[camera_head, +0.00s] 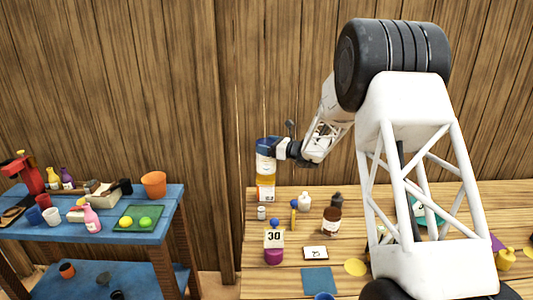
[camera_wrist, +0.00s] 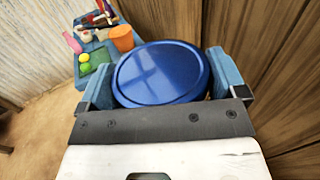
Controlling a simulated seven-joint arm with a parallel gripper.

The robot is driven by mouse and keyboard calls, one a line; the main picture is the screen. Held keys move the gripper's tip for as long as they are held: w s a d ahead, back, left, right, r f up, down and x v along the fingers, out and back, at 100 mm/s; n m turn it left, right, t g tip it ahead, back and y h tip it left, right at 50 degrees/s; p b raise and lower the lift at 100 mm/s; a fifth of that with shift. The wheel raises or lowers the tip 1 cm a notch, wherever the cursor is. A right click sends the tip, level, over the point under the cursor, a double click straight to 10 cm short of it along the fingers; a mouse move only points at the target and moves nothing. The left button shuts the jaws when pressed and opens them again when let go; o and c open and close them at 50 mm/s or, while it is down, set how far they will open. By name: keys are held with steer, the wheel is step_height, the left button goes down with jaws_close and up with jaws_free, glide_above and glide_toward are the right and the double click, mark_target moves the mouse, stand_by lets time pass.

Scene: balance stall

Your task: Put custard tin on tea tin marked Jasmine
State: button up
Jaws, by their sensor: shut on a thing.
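My gripper (camera_head: 270,148) is shut on a tin with a round blue lid (camera_wrist: 162,74), apparently the custard tin (camera_head: 263,164), whose body looks yellow below the jaws. In the wrist view the blue fingers press on both sides of the lid. Directly below it in the head view stands an orange tin with a white label (camera_head: 266,190), on the back left of the wooden table. It may be the tea tin marked Jasmine, but the lettering is too small to read. The held tin looks upright and in line with the lower one; I cannot tell if they touch.
A blue table (camera_head: 160,213) with clutter stands left. A plank wall is behind.

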steer(key=shift+w+a, duration=0.1)
steer(key=shift+w, duration=0.55)
steer(key=shift+f, duration=0.1)
steer(key=shift+f, duration=1.7)
steer(key=shift+f, duration=0.1)
steer(key=o, duration=0.8)
steer(key=v, duration=1.2)
